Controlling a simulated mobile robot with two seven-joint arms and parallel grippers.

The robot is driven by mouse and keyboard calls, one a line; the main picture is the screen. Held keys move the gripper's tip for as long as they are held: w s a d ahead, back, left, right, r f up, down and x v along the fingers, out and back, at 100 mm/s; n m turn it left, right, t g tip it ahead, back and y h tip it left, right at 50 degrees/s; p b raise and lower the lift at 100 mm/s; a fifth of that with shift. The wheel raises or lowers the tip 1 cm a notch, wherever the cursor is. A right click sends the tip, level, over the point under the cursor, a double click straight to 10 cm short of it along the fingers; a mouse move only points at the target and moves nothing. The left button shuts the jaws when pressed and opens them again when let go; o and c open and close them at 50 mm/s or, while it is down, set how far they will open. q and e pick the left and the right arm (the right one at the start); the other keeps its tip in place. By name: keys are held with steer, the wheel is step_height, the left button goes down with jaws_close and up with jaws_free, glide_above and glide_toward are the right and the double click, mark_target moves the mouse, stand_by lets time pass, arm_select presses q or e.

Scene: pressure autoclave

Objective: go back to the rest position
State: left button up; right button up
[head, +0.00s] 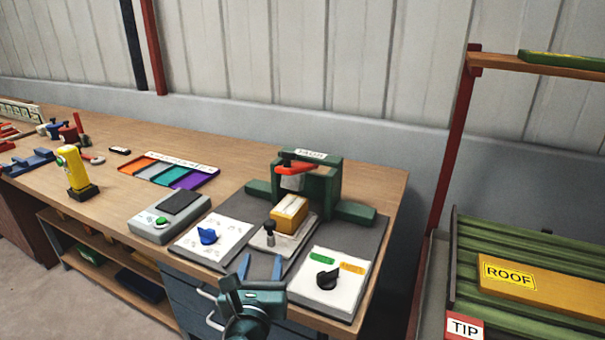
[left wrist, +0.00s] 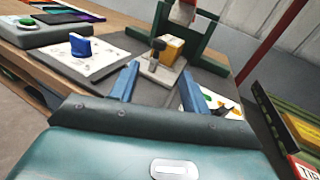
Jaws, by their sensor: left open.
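My left gripper (head: 260,268) is open and empty, with its two blue fingers apart. It is at the front edge of the bench, in front of a green press-like device (head: 322,190) with a red lever (head: 296,167). In the left wrist view the fingers (left wrist: 158,90) point toward a yellow block (left wrist: 172,48) on a pale plate. In the head view the yellow block (head: 289,213) sits on that plate under the device, with a small dark knob (head: 270,229) in front of it. My right gripper is in neither view.
A panel with a blue knob (head: 208,236) lies left of my gripper, and one with a black knob (head: 327,280) lies right. A grey scale-like box (head: 168,218), coloured tray (head: 172,171) and yellow cylinder (head: 73,168) stand further left. A green slatted rack (head: 540,259) stands at right.

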arm_select(q)
steer(key=s+f+n+g+h+p, duration=0.1)
steer(key=s+f+n, duration=0.4)
steer(key=n, duration=0.5)
steer(key=s+a+f+n+g+h+p, duration=0.1)
steer(key=s+f+n+g, duration=0.2)
steer(key=s+n, duration=0.6)
steer(key=s+a+f+n+g+h+p, duration=0.1)
steer(key=s+f+n+g+h, duration=0.1)
steer(key=s+f+n, duration=0.5)
steer(key=shift+s+f+n+g+p, duration=0.35)
steer(key=shift+n+g, duration=0.25)
steer(key=shift+n, duration=2.4)
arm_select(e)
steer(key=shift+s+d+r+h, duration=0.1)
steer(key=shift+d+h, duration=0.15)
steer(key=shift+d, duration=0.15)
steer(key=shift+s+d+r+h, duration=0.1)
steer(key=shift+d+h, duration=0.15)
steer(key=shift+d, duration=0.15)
arm_select(q)
steer(key=shift+a, duration=0.1)
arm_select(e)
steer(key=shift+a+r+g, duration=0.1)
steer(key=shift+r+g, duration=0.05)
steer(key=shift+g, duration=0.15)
